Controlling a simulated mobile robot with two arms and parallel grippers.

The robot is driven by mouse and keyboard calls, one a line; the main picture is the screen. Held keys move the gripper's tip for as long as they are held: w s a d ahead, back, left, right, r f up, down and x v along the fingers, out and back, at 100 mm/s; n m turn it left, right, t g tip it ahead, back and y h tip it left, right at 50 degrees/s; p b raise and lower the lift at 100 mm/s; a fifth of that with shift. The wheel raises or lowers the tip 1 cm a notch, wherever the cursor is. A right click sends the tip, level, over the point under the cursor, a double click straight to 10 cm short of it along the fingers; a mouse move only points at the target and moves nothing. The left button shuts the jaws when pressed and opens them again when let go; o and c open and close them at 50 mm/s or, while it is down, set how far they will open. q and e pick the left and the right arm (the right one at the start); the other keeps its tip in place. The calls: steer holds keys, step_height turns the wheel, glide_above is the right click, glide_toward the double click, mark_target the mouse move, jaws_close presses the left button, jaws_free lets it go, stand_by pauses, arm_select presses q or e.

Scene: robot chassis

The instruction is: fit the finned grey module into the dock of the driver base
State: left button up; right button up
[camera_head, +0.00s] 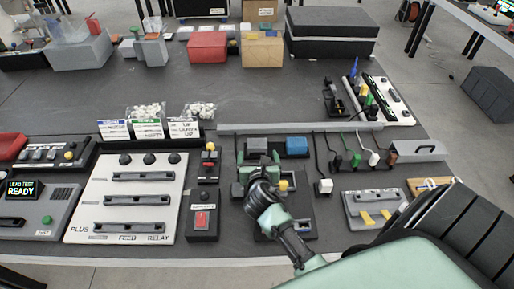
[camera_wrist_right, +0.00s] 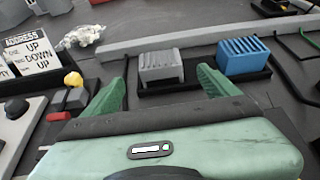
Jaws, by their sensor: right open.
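The finned grey module (camera_wrist_right: 161,65) sits in a dark tray in the right wrist view, left of a blue finned module (camera_wrist_right: 242,57). My right gripper (camera_wrist_right: 162,82) is open, its two green fingers on either side of the grey module's near side, with nothing visibly held. In the head view my right gripper (camera_head: 258,163) hides much of the grey module, while the blue module (camera_head: 297,146) shows to its right. A dark base (camera_head: 304,212) lies under my right arm, mostly hidden; I cannot tell whether it is the driver base. My left gripper is out of view.
A grey rail (camera_head: 330,127) runs behind the modules. Cables with plugs (camera_head: 325,186) lie to the right. A box with a red switch (camera_head: 202,220) and a white panel (camera_head: 130,200) stand to the left. The table's middle behind the rail is mostly clear.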

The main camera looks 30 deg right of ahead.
mark_target(258, 147)
steer(key=x, duration=0.6)
steer(key=shift+w+d+f, duration=0.15)
steer(key=c, duration=1.5)
steer(key=shift+c, duration=1)
steer(key=shift+r, duration=0.25)
